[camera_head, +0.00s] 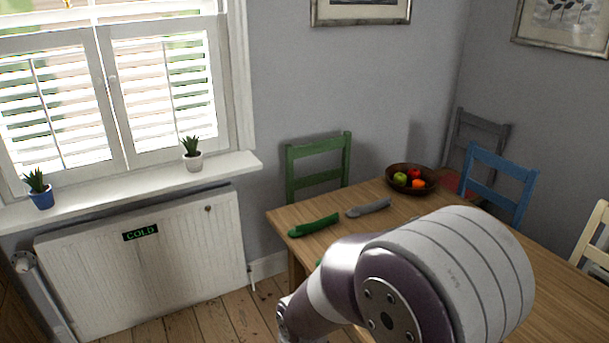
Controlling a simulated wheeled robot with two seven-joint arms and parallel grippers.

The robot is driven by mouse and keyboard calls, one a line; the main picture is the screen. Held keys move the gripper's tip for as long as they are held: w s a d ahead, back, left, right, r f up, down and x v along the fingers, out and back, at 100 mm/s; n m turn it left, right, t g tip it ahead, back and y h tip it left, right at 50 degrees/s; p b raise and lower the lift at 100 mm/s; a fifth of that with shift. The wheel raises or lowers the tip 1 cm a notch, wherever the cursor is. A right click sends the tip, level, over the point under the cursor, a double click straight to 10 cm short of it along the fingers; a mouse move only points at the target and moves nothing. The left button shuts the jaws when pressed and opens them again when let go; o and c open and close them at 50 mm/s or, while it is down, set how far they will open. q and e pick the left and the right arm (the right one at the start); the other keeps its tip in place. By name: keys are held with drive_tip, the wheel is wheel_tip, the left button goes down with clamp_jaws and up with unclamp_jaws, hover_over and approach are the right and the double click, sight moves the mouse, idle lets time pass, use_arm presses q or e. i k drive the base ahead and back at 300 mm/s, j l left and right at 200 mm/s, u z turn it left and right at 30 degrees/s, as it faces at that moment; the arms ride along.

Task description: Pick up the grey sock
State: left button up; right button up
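The grey sock (368,208) lies flat on the wooden table (283,217), near its far left part. A green sock (314,226) lies to its left, closer to the table's left edge, and the two are apart. One of my arms, grey and purple, fills the lower middle of the view and hides much of the near side of the table. Neither gripper shows, so I cannot see fingers or anything held. No gripper is seen touching the grey sock.
A dark bowl of fruit (412,180) stands behind and right of the grey sock. Green (318,168), grey (477,150), blue (500,185) and cream (594,240) chairs surround the table. A radiator (150,270) is under the windowsill (130,192). Bare floorboards (215,322) lie left of the table.

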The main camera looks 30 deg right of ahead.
sight(357, 211)
drive_tip(key=i+z, duration=0.2)
drive_tip(key=i, duration=0.3)
drive_tip(key=i+j+z, duration=0.15)
drive_tip(key=i, duration=0.35)
drive_tip(key=i+j+z, duration=0.2)
drive_tip(key=i, duration=0.3)
drive_tip(key=i+z, duration=0.2)
drive_tip(key=z, duration=0.25)
drive_tip(key=i+j+z, duration=0.15)
drive_tip(key=z, duration=0.35)
drive_tip(key=i+j+z, duration=0.15)
drive_tip(key=z, duration=0.3)
drive_tip(key=i+j+z, duration=0.15)
drive_tip(key=z, duration=0.35)
drive_tip(key=j+z, duration=0.45)
drive_tip(key=i+j+z, duration=0.2)
drive_tip(key=z, duration=0.3)
drive_tip(key=i+j+z, duration=0.2)
drive_tip(key=j+z, duration=0.25)
drive_tip(key=i+j+z, duration=0.1)
drive_tip(key=z, duration=0.4)
drive_tip(key=j, duration=0.1)
